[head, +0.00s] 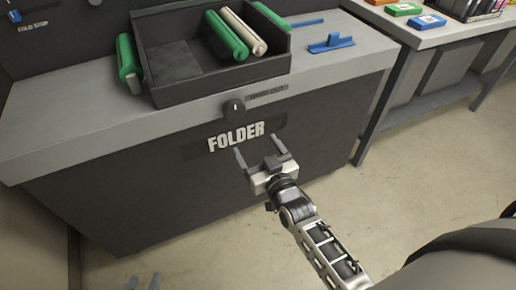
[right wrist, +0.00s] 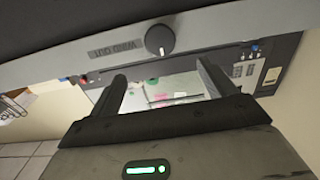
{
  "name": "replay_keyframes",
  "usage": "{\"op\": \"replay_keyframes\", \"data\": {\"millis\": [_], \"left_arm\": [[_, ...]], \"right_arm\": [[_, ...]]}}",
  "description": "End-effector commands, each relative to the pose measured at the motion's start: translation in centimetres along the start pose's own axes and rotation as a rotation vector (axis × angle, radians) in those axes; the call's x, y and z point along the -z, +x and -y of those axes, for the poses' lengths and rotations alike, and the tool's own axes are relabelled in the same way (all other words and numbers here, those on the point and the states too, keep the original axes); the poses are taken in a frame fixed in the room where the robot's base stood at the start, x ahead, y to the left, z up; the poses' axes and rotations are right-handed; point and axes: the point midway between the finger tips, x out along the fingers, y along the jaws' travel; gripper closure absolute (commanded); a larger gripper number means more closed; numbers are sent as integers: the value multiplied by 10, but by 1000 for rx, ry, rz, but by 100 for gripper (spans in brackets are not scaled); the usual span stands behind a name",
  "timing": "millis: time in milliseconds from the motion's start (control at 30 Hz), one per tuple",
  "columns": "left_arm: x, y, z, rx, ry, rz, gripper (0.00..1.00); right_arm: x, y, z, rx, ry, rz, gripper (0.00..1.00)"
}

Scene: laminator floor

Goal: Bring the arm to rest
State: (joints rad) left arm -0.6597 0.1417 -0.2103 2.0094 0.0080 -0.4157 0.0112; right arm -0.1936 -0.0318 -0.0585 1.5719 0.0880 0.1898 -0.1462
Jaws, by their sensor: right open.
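My right gripper (head: 256,148) is open and empty, with its two fingers spread apart. In the head view it hangs in front of the dark front of the folder (head: 200,180), near the white FOLDER lettering. In the right wrist view the gripper (right wrist: 160,82) has nothing between its fingers. My left gripper (head: 143,281) shows only its fingertips at the bottom edge, over the floor. They stand apart with nothing seen between them; the rest is out of the picture.
A dark tray (head: 178,62) with green and cream rolls sits on the folder's grey top. A black knob (head: 234,108) sticks out of its front edge. A blue piece (head: 331,43) lies at the right. A side table (head: 450,32) stands beyond. The floor (head: 220,250) is clear.

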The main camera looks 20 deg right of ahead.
Motion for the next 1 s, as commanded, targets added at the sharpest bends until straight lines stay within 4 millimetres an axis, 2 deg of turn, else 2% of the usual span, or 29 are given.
{"op": "replay_keyframes", "data": {"millis": [367,467,567,633,700,800,900,1000], "left_arm": [[3,0,0,1,0,-6,64],[3,1,1,1,0,-7,64],[4,1,1,1,1,-8,64],[4,1,1,1,1,-8,64],[4,1,1,1,1,-9,64],[4,1,1,1,1,-8,64],[4,1,1,1,1,-8,64],[4,1,0,0,1,-8,64]], "right_arm": [[0,0,0,0,0,0,17],[-8,-11,3,18,-4,43,17],[-30,-47,12,73,-13,179,17],[-46,-81,22,118,-17,301,17],[-58,-114,30,157,-19,416,17],[-69,-153,40,196,-19,546,17],[-73,-176,45,215,-18,623,17],[-74,-183,46,221,-18,647,17]]}}
